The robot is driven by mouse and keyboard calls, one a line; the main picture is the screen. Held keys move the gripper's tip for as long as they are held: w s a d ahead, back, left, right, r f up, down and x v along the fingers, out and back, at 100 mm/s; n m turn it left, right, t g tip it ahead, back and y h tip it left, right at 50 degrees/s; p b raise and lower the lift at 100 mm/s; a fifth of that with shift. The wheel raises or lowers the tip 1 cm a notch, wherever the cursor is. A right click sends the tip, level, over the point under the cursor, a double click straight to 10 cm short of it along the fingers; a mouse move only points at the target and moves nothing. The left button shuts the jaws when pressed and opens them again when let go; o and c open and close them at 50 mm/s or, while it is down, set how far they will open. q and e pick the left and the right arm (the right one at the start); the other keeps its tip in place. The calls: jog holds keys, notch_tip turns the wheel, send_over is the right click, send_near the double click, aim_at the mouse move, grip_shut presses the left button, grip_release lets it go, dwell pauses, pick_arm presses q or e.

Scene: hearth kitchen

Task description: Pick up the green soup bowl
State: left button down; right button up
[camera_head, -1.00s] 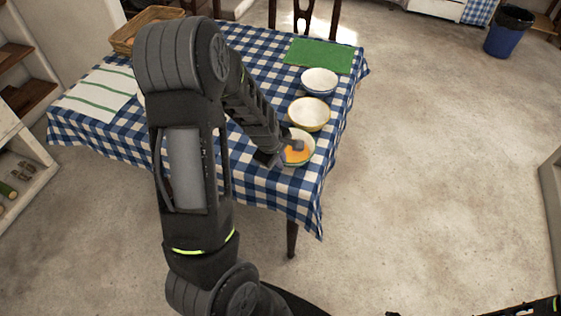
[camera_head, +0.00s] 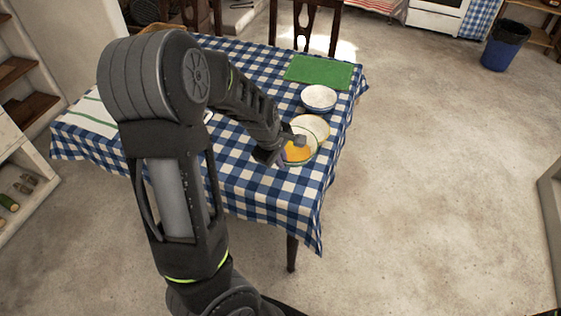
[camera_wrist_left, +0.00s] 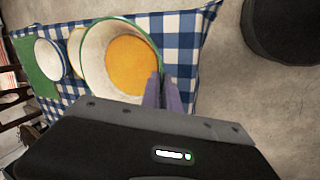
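The green soup bowl (camera_head: 315,150) is cream inside with a green rim and has an orange fill. My left gripper (camera_head: 291,150) is at its near left rim in the head view. In the left wrist view, the fingers (camera_wrist_left: 162,92) are close together across the wall of the green soup bowl (camera_wrist_left: 92,62), with the rim between them. The bowl looks lifted and somewhat tilted, overlapping the yellow-rimmed bowl behind it in the head view. My right gripper is not in view.
The yellow-rimmed bowl (camera_head: 318,121) and a blue-rimmed bowl (camera_head: 319,97) stand in line behind on the checked tablecloth (camera_head: 262,186). A green mat (camera_head: 318,71) lies beyond them. A striped cloth (camera_head: 88,117) lies at the left. The tablecloth's near part is clear.

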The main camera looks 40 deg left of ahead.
pick_arm(q)
jog(key=shift+r, duration=0.25)
dwell(0.7)
